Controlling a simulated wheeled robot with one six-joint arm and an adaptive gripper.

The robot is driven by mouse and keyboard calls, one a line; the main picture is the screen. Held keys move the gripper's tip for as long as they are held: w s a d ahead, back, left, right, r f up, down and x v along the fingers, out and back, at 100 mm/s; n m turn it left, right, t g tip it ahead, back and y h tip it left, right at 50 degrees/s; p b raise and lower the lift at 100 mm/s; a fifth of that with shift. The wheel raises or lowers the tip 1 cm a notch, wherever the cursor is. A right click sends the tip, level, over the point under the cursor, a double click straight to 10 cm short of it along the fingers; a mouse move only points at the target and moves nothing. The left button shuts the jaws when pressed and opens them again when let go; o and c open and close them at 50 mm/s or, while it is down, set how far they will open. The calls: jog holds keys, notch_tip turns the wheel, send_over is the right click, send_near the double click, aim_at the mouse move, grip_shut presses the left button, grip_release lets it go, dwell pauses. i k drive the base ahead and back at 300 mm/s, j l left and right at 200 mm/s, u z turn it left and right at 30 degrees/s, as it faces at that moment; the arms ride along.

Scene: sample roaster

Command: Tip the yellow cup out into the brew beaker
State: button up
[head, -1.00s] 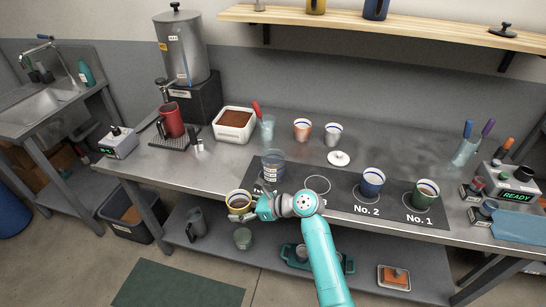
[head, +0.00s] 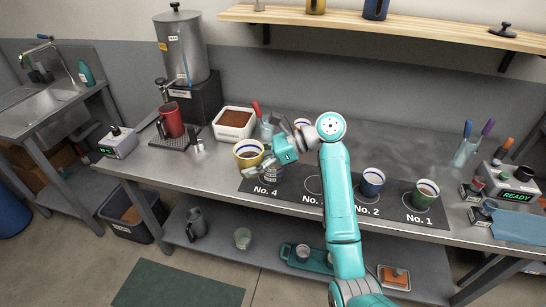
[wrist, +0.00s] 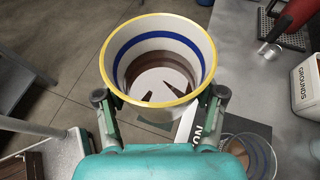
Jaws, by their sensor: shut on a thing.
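My gripper (head: 266,162) is shut on the yellow cup (head: 249,148), holding it above the bench's front edge. In the wrist view the yellow cup (wrist: 158,30) sits between both fingers of my gripper (wrist: 160,96). It has a yellow rim, a blue band inside and brown residue or coffee around a pale bottom. It looks roughly upright. The clear brew beaker (head: 273,177) stands on the mat near No. 4, just right of and below the cup, partly hidden by my gripper. The beaker (wrist: 252,158) also shows at the lower right of the wrist view, apart from the cup.
A grounds tub (head: 235,123), red mug (head: 172,121) and urn (head: 184,52) are behind and left. My arm hides the mat's middle.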

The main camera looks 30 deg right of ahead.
aim_at(274, 176)
jog(key=i+l, duration=0.3)
jog(key=l, duration=0.15)
jog(key=i+l, duration=0.3)
jog(key=l, duration=0.15)
